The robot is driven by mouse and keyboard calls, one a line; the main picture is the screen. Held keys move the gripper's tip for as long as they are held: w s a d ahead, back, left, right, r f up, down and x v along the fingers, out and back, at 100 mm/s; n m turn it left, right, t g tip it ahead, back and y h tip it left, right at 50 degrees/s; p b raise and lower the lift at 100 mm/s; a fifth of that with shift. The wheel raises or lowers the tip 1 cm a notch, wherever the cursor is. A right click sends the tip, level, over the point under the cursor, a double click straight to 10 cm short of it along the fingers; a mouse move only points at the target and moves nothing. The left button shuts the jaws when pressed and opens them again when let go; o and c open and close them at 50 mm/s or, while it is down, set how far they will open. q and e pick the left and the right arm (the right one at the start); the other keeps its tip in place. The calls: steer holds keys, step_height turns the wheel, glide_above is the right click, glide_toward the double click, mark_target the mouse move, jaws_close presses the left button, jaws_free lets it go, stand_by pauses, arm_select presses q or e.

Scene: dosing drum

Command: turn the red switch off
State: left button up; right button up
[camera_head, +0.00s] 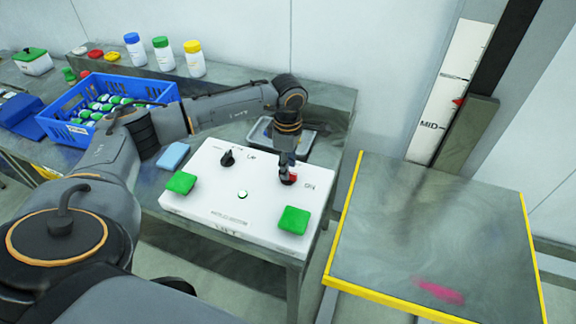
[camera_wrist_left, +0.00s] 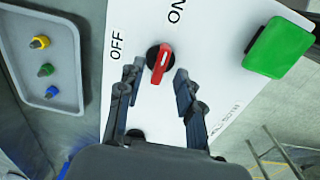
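The red switch (camera_head: 289,179) is on the white control panel (camera_head: 215,205), near its right side beside the "ON" label. In the left wrist view the red switch (camera_wrist_left: 161,62) is a red handle on a black round base, between the "OFF" and "ON" labels, tilted with its upper end toward the "ON" side. My left gripper (camera_head: 286,172) is above the switch. In the left wrist view my left gripper (camera_wrist_left: 155,75) is open, with one finger on each side of the switch and apart from it. My right gripper is not in view.
The panel also carries a black knob (camera_head: 227,158), green buttons (camera_head: 294,220) and (camera_head: 181,183) and a small green light (camera_head: 242,194). A grey tray (camera_head: 300,140) lies behind it. A blue crate (camera_head: 75,112) stands left. A yellow-edged platform (camera_head: 430,230) is on the right.

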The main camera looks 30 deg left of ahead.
arm_select(q)
steer(key=shift+f, duration=1.1)
jaws_close()
